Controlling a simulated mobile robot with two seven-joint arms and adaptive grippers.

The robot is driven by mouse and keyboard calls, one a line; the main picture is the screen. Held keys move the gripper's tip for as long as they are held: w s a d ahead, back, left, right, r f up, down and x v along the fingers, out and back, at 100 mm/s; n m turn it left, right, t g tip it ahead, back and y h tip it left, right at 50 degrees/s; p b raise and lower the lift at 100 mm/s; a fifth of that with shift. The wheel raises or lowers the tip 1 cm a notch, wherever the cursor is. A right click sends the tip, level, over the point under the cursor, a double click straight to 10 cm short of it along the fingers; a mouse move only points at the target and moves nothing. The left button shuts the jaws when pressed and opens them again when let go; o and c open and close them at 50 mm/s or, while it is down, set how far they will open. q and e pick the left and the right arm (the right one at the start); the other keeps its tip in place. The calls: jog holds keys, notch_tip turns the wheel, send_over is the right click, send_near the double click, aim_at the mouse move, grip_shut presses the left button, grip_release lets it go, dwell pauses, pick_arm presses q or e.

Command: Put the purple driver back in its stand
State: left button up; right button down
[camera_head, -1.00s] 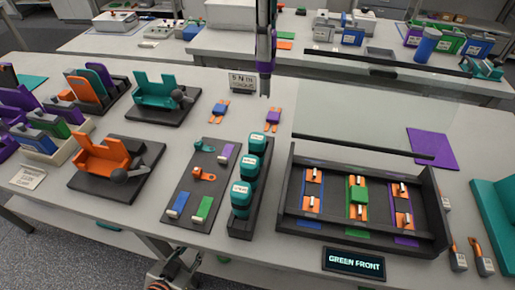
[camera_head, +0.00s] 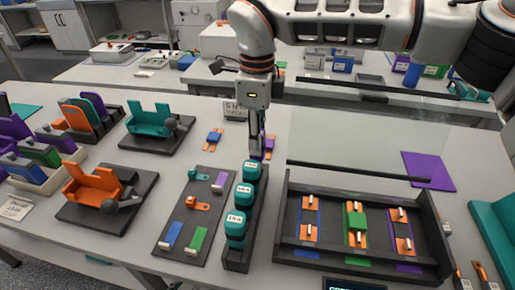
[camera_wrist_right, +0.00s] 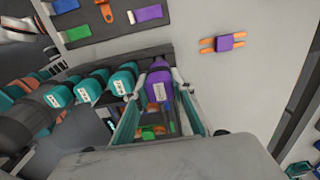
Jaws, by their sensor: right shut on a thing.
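The purple driver (camera_wrist_right: 158,84) is between the fingers of my right gripper (camera_wrist_right: 160,105) in the right wrist view, and the gripper is shut on it. In the head view my right gripper (camera_head: 254,146) points down over the far end of the dark stand (camera_head: 262,210) and hides most or all of the driver. Teal-capped drivers stand in a row in the stand; the nearest (camera_head: 236,226) is at its front end. In the wrist view the purple driver lines up with this row. Its lower end is hidden, so I cannot tell whether it is seated. My left gripper is not in view.
A purple block with orange tabs (camera_head: 269,146) lies close behind the gripper. A dark tool mat (camera_head: 178,215) is left of the stand, and a dark tray (camera_head: 284,215) is right of it. A clear panel (camera_head: 350,150) stands behind the tray.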

jog(key=shift+f, duration=1.8)
jog(key=c, duration=2)
grip_release()
notch_tip(320, 180, up, 12)
jog(key=shift+r, duration=0.15)
